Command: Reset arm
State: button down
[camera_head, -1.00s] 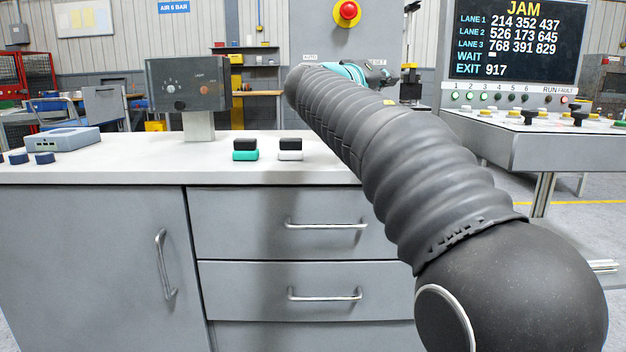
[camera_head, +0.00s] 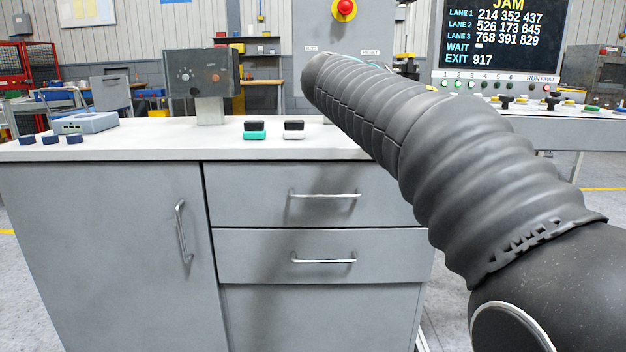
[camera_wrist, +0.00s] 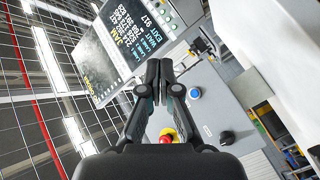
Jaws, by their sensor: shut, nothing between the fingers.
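My gripper (camera_wrist: 158,75) shows in the wrist view with its two dark fingers together and nothing between them. It is in the air, facing the jam display (camera_wrist: 120,45) and a grey control panel, with the picture strongly tilted. A red emergency button on yellow (camera_wrist: 168,134) shows between and below the fingers. In the head view my arm in its black ribbed sleeve reaches from the lower right toward the back middle, and my gripper is hidden behind it.
A grey cabinet (camera_head: 110,240) with drawers stands in front. On its top are a control box (camera_head: 203,78), two small two-part blocks (camera_head: 255,130), several dark blue round pieces (camera_head: 50,139) and a grey-blue device (camera_head: 86,123). A console with the jam display (camera_head: 500,45) stands at the right.

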jog(key=s+d+f+g+y+p, duration=0.1)
jog(key=s+d+f+g+y, duration=0.15)
jog(key=s+f, duration=0.6)
jog(key=s+d+f+g+y, duration=0.2)
jog(key=s+f+y, duration=0.1)
jog(key=s+f, duration=0.55)
jog(key=s+a+f+g+y, duration=0.1)
jog(key=s+a+f+y, duration=0.2)
jog(key=s+f, duration=0.6)
jog(key=s+a+f+m+g+y+p, duration=0.1)
jog(key=s+a+f+y, duration=0.2)
jog(key=s+f, duration=0.6)
jog(key=shift+s+a+f, duration=0.2)
jog(key=shift+s+f, duration=0.1)
jog(key=shift+f, duration=0.1)
jog(key=shift+y, duration=0.25)
